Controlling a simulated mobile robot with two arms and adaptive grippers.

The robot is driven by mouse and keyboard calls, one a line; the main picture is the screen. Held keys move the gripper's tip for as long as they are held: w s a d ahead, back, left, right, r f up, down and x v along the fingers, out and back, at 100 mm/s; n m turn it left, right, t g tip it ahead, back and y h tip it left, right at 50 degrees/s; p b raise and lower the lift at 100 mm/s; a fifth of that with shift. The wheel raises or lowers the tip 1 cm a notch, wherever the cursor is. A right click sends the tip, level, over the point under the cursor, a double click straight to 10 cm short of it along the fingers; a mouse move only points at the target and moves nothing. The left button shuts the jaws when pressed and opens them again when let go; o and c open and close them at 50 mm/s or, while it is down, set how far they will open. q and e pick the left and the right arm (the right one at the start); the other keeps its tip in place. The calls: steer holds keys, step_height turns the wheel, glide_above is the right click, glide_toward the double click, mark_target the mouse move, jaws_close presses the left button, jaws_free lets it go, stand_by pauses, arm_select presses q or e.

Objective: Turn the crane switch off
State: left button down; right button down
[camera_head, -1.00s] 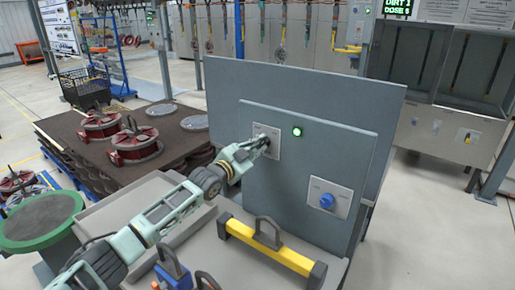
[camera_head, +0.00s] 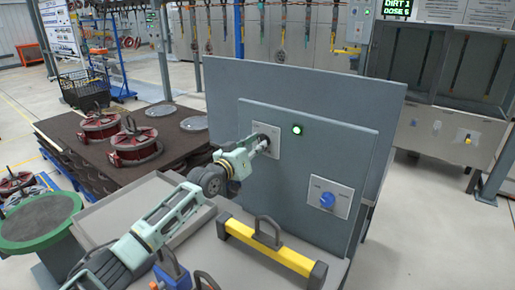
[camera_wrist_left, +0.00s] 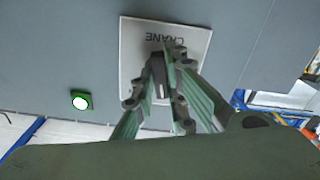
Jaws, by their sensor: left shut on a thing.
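The crane switch is a dark knob on a light plate (camera_head: 273,133) on the grey panel (camera_head: 300,160). In the left wrist view the plate (camera_wrist_left: 193,42) shows the word CRANE upside down, and the dark knob (camera_wrist_left: 157,80) sits between my fingers. My left gripper (camera_head: 263,143) is at the knob and shut on it; it also shows in the left wrist view (camera_wrist_left: 160,92). The fingers partly hide the knob. A lit green lamp (camera_head: 297,130) is to the right of the plate. My right gripper is not in view.
A second plate with a blue knob (camera_head: 327,200) is lower right on the panel. Below, a yellow bar with a black handle (camera_head: 268,245) lies on the grey ledge. A table with red wheel-like parts (camera_head: 135,145) stands behind on the left.

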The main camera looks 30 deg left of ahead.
arm_select(q)
steer(key=n, duration=0.4)
steer(key=shift+n, duration=0.4)
stand_by(0.4)
steer(key=c, duration=1.8)
jaws_free()
steer(key=shift+o, duration=0.2)
steer(key=shift+s, duration=0.1)
steer(key=s+a, duration=0.1)
steer(key=s, duration=1)
steer(key=shift+s+a, duration=0.3)
steer(key=shift+s, duration=0.05)
steer(key=shift+r, duration=0.1)
